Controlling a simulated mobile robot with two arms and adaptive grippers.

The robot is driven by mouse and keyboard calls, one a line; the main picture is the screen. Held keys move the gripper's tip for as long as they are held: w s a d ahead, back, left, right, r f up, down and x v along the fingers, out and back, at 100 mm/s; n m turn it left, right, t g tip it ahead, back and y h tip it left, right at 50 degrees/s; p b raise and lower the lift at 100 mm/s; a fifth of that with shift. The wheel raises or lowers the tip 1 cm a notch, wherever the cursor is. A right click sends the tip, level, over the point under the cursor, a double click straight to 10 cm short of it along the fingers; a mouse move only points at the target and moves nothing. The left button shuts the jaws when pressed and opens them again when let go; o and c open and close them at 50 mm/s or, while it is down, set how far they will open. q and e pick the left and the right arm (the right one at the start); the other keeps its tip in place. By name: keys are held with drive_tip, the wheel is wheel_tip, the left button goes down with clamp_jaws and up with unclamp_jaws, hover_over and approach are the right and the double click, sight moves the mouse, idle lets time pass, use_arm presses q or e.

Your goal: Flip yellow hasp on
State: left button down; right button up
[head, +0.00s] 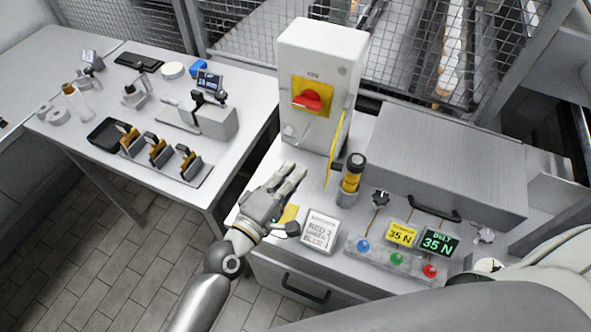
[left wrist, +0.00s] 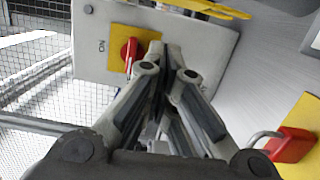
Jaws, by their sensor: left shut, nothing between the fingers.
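The yellow hasp (head: 338,150) hangs as a thin strip along the right side of the grey switch box (head: 318,65). In the left wrist view, yellow strips (left wrist: 205,8) show at the top edge, in front of the box's face. A red rotary handle (head: 308,100) sits on a yellow plate on the box, below the word ON; it also shows in the left wrist view (left wrist: 129,55). My left gripper (head: 298,172) is shut and empty, in front of and below the box, left of the hasp and apart from it. My right gripper is out of view.
A black-and-yellow cylinder (head: 352,178) stands in a grey holder right of the hasp. A red padlock (left wrist: 290,145) lies over a yellow sheet. A printed card (head: 320,232) and a button panel (head: 400,262) are at the front. A large grey case (head: 450,160) fills the right.

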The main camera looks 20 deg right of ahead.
use_arm(q)
drive_tip(key=shift+s+a+b, duration=0.5)
drive_tip(key=shift+s+a, duration=0.35)
drive_tip(key=shift+s, duration=3.45)
drive_tip(key=s+a+f+m+g+y, duration=0.3)
drive_tip(key=a+f+y, duration=0.1)
drive_tip(key=a, duration=0.6)
drive_tip(key=s+a+f+m+g+y, duration=0.3)
drive_tip(key=s+a+f+m+y, duration=0.15)
drive_tip(key=a, duration=0.55)
drive_tip(key=s+a+f+m+g+y, duration=0.25)
drive_tip(key=a+f+y, duration=0.2)
drive_tip(key=a, duration=0.55)
wheel_tip(320, 180, down, 26)
drive_tip(key=s+g, duration=0.1)
drive_tip(key=s, duration=0.1)
drive_tip(key=s+a+f+g, duration=0.1)
drive_tip(key=s+a+f, duration=0.1)
drive_tip(key=s+f, duration=1.3)
drive_tip(key=shift+s+a+m+y, duration=0.3)
drive_tip(key=shift+s, duration=0.4)
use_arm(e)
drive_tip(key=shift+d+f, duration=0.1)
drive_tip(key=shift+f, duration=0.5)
